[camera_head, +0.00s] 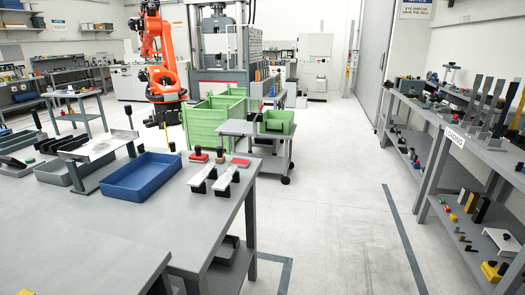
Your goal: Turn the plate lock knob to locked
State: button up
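No plate lock knob can be made out for sure. On the grey table at the left stands a raised light metal plate (96,147) on dark supports, with a black-topped upright post (129,112) at its far right corner; I cannot tell whether this is the knob or which way it is set. Pale flat pieces with black blocks (213,179) lie near the table's right end. My gripper is not in view.
A blue tray (143,177) sits on the grey table (95,225). Beyond are a grey cart (238,127) with a green bin, green crates (208,125), an orange robot arm (163,50) and a testing machine (218,45). Loaded shelves (455,135) line the right. The middle floor (330,180) is clear.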

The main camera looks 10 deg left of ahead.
aim_at(140, 149)
jog(key=i, duration=6.05)
jog(key=u, duration=2.65)
